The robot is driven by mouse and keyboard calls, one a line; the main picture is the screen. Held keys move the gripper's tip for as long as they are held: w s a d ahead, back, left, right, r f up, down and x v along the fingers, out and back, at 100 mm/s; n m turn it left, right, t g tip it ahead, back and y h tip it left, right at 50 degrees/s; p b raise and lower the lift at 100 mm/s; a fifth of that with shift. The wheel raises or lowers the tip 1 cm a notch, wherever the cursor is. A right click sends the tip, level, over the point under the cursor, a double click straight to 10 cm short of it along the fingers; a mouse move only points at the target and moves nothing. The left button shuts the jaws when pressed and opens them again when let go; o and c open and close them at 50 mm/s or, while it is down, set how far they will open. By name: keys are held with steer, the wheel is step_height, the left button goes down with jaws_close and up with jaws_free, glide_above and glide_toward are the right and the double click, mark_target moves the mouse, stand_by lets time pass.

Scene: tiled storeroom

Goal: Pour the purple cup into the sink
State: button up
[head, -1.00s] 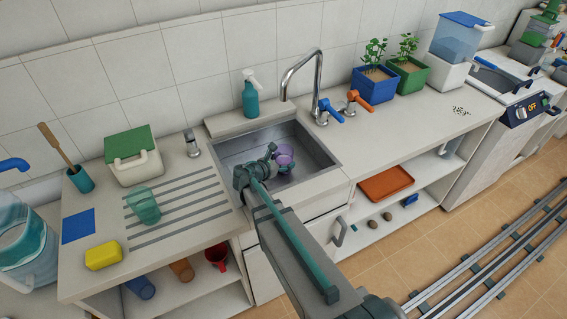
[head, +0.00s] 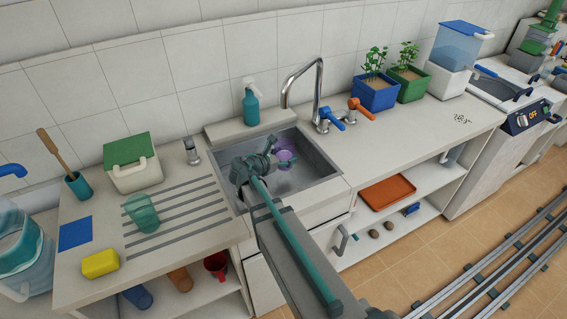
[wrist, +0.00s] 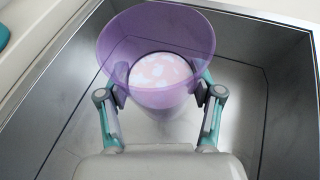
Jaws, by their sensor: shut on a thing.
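The purple cup (wrist: 157,40) is see-through and held between the two fingers of my gripper (wrist: 160,95) in the wrist view. A pale pink and white content (wrist: 160,70) shows inside it. In the head view the cup (head: 285,155) is small and partly hidden by my gripper (head: 270,158). The cup is over the metal sink (head: 318,164), whose floor and walls surround it in the wrist view. Its mouth faces the wrist camera; I cannot tell its exact tilt.
A tall curved faucet (head: 318,85) with blue and orange handles stands behind the sink at right. A teal spray bottle (head: 251,105) stands behind it. A teal cup (head: 141,212) is on the ribbed drainboard at left, near a green-lidded box (head: 132,162).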

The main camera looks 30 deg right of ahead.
mark_target(278, 151)
steer(key=shift+r, duration=1.25)
steer(key=shift+a+r, duration=0.15)
steer(key=shift+r, duration=0.15)
steer(key=shift+n, duration=0.3)
steer(key=w+a+f+p, duration=0.1)
steer(key=a+f+p, duration=0.1)
steer(key=w+a+f+p, duration=0.1)
steer(key=a+f+p, duration=0.1)
steer(key=a, duration=0.1)
steer(key=w+a+f+p, duration=0.1)
steer(key=w+a+p, duration=0.1)
steer(key=p, duration=0.1)
steer(key=shift+a+f, duration=0.35)
steer(key=shift+f, duration=0.05)
steer(key=shift+w+d+f, duration=0.1)
steer(key=shift+f, duration=0.15)
steer(key=shift+d+r, duration=0.1)
steer(key=shift+r, duration=0.05)
steer(key=shift+b, duration=0.35)
